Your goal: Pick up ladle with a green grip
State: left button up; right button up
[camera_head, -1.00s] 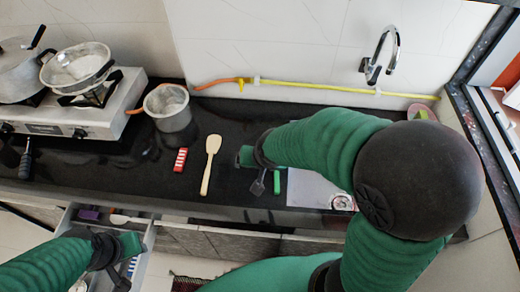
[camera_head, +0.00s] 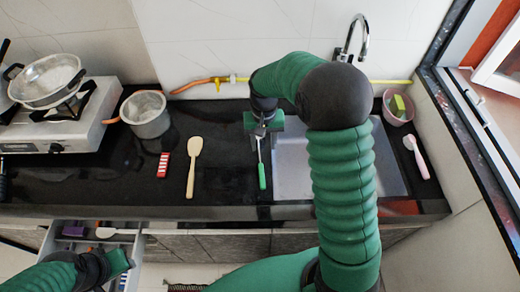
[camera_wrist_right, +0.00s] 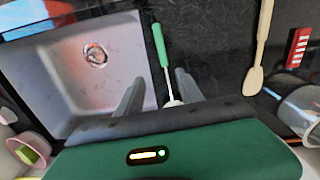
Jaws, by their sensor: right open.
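The ladle with a green grip (camera_head: 262,177) lies on the dark counter left of the sink, its grip toward the front edge. My right gripper (camera_head: 261,130) is over its far end and hides the bowl in the head view. In the right wrist view, the ladle's green grip (camera_wrist_right: 160,45) points away and its shaft runs back between the two open fingers of my right gripper (camera_wrist_right: 158,85). Contact cannot be seen. My left gripper (camera_head: 122,264) is at the lower left by the open drawer; its jaws are unclear.
A wooden spatula (camera_head: 192,165) and a red-and-white item (camera_head: 163,165) lie left of the ladle. A metal pot (camera_head: 147,115) stands beside the stove (camera_head: 60,130). The sink (camera_head: 292,178) is right of the ladle. A pink spoon (camera_head: 416,155) lies farther right.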

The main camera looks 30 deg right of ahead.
send_over(261, 167)
jog(key=f, duration=0.9)
jog(key=shift+s+d, duration=0.1)
jog(key=shift+s, duration=0.3)
jog(key=f, duration=0.5)
jog(key=shift+w, duration=0.4)
jog(key=shift+w+d+f, duration=0.1)
grip_shut()
